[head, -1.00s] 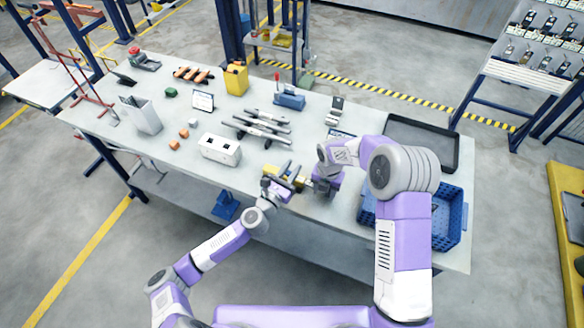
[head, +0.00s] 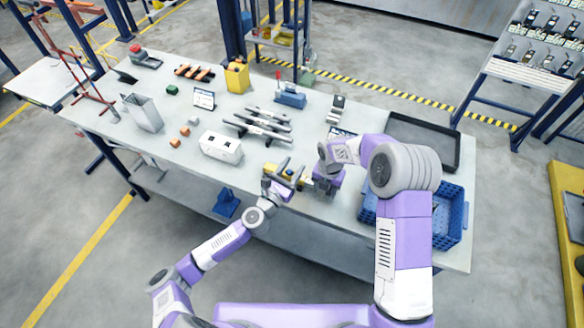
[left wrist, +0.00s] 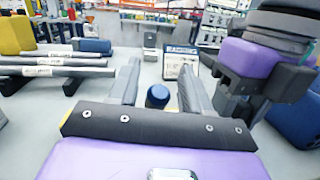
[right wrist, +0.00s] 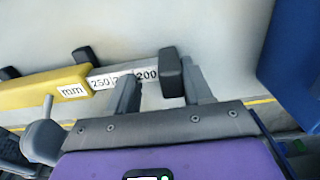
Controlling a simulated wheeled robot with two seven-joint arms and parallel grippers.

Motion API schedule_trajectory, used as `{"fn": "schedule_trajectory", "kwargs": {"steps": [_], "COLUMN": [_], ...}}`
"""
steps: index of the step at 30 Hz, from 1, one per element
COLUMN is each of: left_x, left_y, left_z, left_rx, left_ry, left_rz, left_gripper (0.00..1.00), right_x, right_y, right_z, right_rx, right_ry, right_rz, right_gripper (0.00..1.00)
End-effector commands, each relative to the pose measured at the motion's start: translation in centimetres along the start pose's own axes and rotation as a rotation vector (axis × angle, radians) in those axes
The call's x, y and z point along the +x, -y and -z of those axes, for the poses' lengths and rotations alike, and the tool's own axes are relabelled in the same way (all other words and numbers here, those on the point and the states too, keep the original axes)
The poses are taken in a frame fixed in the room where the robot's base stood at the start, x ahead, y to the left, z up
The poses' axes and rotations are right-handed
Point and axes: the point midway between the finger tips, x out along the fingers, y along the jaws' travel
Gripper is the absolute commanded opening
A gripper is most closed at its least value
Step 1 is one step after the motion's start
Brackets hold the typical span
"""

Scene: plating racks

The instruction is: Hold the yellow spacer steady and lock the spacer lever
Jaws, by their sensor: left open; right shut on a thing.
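The yellow spacer (head: 269,168) lies near the table's front edge. In the right wrist view its yellow body (right wrist: 40,87) carries an "mm" label and joins a pale bar marked 250 and 200. My right gripper (head: 325,183) is shut on the spacer at its pale bar; its fingers (right wrist: 160,90) show in the right wrist view. My left gripper (head: 284,168) is open over the yellow body, with both fingers pointing away from me. In the left wrist view a round blue knob (left wrist: 158,96) shows between the open fingers, touching neither visibly. I cannot make out the lever's position.
A white box with holes (head: 221,147) stands left of the spacer, and several dark bars (head: 262,125) lie behind it. A small screen (left wrist: 180,65) stands ahead.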

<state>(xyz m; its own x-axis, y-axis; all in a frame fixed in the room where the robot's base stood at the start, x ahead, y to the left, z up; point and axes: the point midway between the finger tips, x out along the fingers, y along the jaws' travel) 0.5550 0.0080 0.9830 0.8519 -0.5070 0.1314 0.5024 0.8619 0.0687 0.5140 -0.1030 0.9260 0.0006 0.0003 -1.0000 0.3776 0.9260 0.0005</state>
Motion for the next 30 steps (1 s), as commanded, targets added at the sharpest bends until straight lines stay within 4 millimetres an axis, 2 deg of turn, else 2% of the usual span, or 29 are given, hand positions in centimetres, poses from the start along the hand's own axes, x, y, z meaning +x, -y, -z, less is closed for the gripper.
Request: {"fn": "schedule_trajectory", "kwargs": {"steps": [5,8,21,30], "left_x": [-0.5,-1.5,-9.3,-11.8], "left_y": [-0.1,-0.1,-0.1,0.0], "left_z": [0.0,0.1,0.1,0.0], "left_rx": [0.0,-0.001,-0.001,0.0], "left_ry": [0.0,-0.001,-0.001,0.0], "left_rz": [-0.001,-0.002,-0.003,-0.001], "left_gripper": [0.48,0.48,0.48,0.48], "right_x": [0.1,0.1,0.1,0.0], "right_y": [0.1,0.1,0.1,0.1], "right_z": [0.0,0.0,0.0,0.0], "right_rx": [0.0,0.0,0.001,0.0], "right_ry": [-0.002,-0.001,-0.001,-0.001], "right_rz": [0.003,0.003,0.002,0.002], "right_gripper": [0.06,0.06,0.06,0.06]}}
